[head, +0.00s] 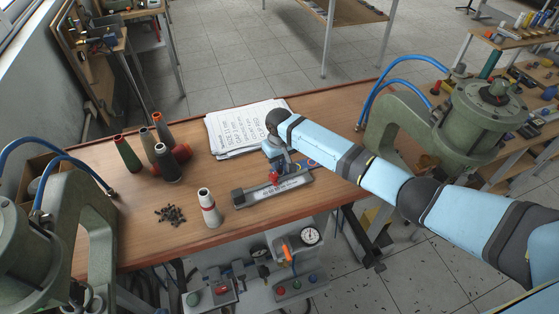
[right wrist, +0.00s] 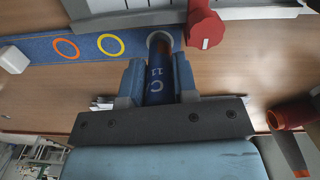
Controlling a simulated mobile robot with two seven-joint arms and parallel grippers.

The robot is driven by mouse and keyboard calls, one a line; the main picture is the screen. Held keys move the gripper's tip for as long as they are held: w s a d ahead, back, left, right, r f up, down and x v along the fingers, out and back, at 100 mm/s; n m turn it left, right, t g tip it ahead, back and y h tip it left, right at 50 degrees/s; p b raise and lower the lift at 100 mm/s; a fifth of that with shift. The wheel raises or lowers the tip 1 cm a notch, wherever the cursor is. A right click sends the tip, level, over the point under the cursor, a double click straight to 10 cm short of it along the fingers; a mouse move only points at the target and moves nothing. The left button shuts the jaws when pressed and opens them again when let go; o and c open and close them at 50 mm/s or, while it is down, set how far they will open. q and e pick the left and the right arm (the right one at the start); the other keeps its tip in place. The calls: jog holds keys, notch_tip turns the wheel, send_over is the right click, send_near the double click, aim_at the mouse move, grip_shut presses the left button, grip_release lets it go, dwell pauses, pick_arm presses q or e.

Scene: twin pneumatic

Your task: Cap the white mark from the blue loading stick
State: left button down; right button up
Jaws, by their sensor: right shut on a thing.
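My right gripper (head: 281,164) is low over the table in the head view. In the right wrist view its two blue fingers (right wrist: 159,70) are shut on a dark blue stick (right wrist: 159,88) with white lettering, which looks like the blue loading stick. The stick's brownish far end is at the white ring mark (right wrist: 152,40) on a blue strip (right wrist: 85,48); whether it touches is unclear. An orange ring (right wrist: 67,48) and a yellow ring (right wrist: 111,45) on the strip lie uncovered. The strip partly shows in the head view (head: 305,163). My left gripper is not in view.
A red knob (right wrist: 205,28) is close beside the fingers. A grey fixture (head: 240,198) with a white label lies in front. Papers (head: 240,128), several cones (head: 127,154), a white cone (head: 208,207) and dark small parts (head: 170,214) lie left. Green presses (head: 460,125) flank the table.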

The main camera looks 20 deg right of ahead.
notch_tip(320, 180, up, 2)
jog(key=shift+p, duration=0.75)
jog(key=shift+r, duration=2)
